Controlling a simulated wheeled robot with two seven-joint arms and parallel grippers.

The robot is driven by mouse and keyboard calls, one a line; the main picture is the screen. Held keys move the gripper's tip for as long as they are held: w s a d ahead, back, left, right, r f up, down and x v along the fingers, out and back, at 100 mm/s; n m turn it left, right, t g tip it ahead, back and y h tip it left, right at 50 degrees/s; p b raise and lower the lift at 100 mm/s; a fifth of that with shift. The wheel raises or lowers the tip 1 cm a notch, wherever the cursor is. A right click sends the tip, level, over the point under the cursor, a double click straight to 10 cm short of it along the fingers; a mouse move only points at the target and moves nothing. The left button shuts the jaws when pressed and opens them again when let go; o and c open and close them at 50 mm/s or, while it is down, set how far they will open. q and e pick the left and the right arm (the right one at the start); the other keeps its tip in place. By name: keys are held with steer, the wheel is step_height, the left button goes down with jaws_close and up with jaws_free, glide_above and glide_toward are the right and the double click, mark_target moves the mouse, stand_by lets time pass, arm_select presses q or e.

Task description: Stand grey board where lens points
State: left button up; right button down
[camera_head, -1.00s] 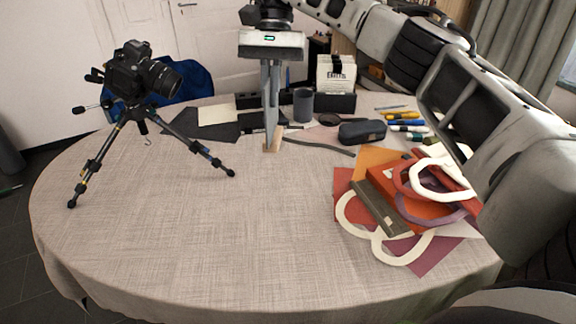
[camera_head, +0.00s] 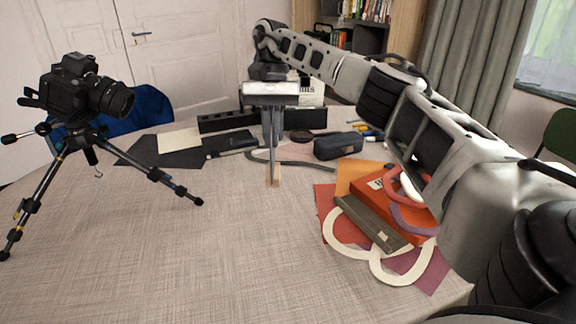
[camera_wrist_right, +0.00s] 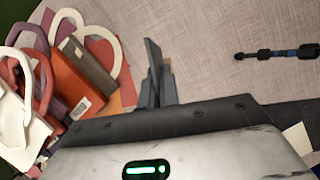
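The black camera (camera_head: 78,88) stands on a tripod (camera_head: 150,172) at the left of the table, its lens (camera_head: 112,99) facing right. My right gripper (camera_head: 270,122) points down over the middle of the table, to the right of the tripod. It looks shut on the upright grey board (camera_head: 273,158), seen almost edge-on, with a small tan wooden foot (camera_head: 273,182) at its bottom. The foot is at or just above the cloth; I cannot tell which. The grey board (camera_wrist_right: 153,62) also shows between the fingers in the right wrist view. My left gripper is out of view.
A dark pencil case (camera_head: 338,146) lies behind the board. Dark sheets (camera_head: 160,150) lie behind the tripod. The table's front middle (camera_head: 200,260) is clear.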

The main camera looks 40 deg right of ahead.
steer(key=d+f, duration=0.4)
steer(key=f, duration=0.4)
steer(key=shift+s+f, duration=0.25)
steer(key=shift+s, duration=0.05)
steer(key=shift+f, duration=0.1)
steer(key=c, duration=1.6)
jaws_free()
steer(key=shift+c, duration=0.2)
